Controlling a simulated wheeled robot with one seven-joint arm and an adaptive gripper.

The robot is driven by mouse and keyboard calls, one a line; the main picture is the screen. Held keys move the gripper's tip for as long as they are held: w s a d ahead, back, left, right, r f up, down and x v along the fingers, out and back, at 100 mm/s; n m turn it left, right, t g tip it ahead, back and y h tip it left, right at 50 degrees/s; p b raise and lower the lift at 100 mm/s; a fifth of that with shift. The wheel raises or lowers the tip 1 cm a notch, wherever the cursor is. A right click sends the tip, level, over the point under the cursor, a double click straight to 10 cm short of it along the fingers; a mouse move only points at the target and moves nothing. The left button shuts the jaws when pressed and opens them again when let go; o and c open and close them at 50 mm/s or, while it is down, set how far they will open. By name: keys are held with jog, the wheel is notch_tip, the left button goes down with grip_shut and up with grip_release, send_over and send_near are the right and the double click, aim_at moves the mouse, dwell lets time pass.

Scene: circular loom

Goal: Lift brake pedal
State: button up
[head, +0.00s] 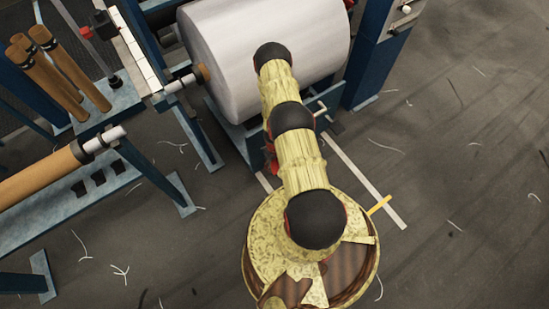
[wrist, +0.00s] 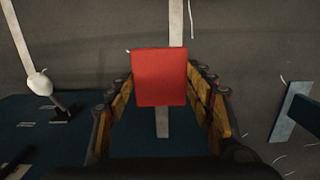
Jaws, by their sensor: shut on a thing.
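The brake pedal (wrist: 160,78) is a flat red plate in the middle of the wrist view. My gripper (wrist: 163,88) has its two black and yellow-brown fingers on either side of the pedal, and it is shut on it. Gaps seem to show beside the pedal's edges in this view, so the exact contact is hard to see. In the head view my arm covers most of the gripper and pedal. Only small red parts show low beside the arm, under the large white roll, and I cannot tell which belong to the pedal.
A lever with a white knob (wrist: 40,84) stands left of the pedal, on a blue base (wrist: 25,125). The large white roll (head: 225,45) and blue loom frame (head: 372,62) stand close to my arm. Wooden rollers (head: 40,175) lie at left. The grey floor at right is open, with thread scraps.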

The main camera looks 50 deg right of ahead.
jog(key=shift+w+d, duration=0.15)
jog(key=shift+w, duration=0.1)
jog(key=o, duration=1.7)
jog(key=shift+s, duration=0.1)
jog(key=shift+w+r, duration=0.15)
jog(key=shift+r, duration=1.75)
jog(key=shift+w+r, duration=0.1)
jog(key=shift+r, duration=1.75)
